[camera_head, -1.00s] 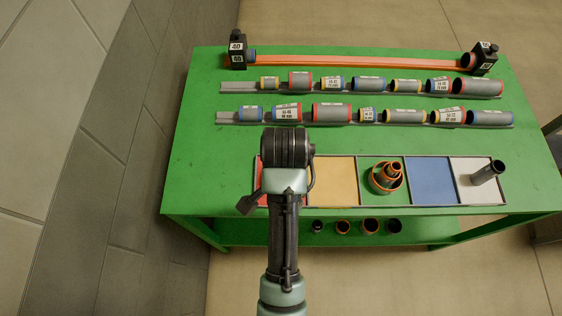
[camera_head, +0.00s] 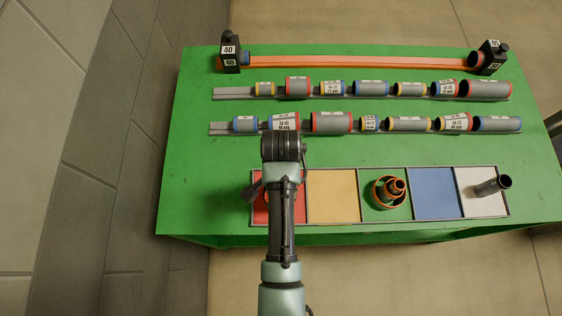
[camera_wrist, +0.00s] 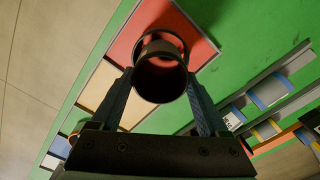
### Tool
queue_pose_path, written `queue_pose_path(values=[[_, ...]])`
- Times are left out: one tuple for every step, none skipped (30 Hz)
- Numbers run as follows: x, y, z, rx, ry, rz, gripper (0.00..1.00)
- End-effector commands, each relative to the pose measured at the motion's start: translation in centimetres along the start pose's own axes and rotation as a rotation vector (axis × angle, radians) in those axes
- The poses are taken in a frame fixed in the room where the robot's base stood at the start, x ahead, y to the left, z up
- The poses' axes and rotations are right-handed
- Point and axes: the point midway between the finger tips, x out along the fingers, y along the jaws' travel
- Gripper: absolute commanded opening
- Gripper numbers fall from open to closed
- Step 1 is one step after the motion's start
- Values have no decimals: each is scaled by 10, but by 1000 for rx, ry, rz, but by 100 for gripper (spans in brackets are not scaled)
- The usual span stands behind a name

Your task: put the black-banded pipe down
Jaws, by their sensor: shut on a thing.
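My gripper (camera_wrist: 160,95) is shut on a dark-rimmed pipe (camera_wrist: 158,85), which I take to be the black-banded pipe. In the wrist view its open end faces the camera, between the two fingers. Beyond it lies the red compartment (camera_wrist: 140,40) of the tray. A dark ring-shaped edge (camera_wrist: 165,38) shows just past the pipe; I cannot tell whether it is the pipe's far end or another piece. In the head view my gripper (camera_head: 262,190) is over the red compartment (camera_head: 290,210), and my arm hides most of the pipe. Contact with the tray floor cannot be told.
The yellow compartment (camera_head: 332,210) and blue compartment (camera_head: 435,205) are empty. Nested orange-rimmed pieces (camera_head: 390,190) stand in the green one. A grey pipe with a black end (camera_head: 493,185) is in the white one. Two rows of labelled pipes (camera_head: 331,122) lie behind on the green table (camera_head: 190,170).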

Motion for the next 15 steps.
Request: queue_pose_path(values=[[7,1,1,0,-3,4,5],[12,1,1,0,-2,3,5],[17,1,0,0,-2,2,5],[21,1,0,0,-2,3,5],[24,0,0,0,-2,2,5],[27,0,0,0,-1,2,5],[29,0,0,0,-1,2,5],[30,0,0,0,-1,1,5],[31,0,0,0,0,0,5],[31,0,0,0,1,-1,5],[31,0,0,0,1,-1,5],[31,0,0,0,1,-1,5],[31,0,0,0,1,-1,5],[31,0,0,0,1,-1,5],[31,0,0,0,1,-1,5]])
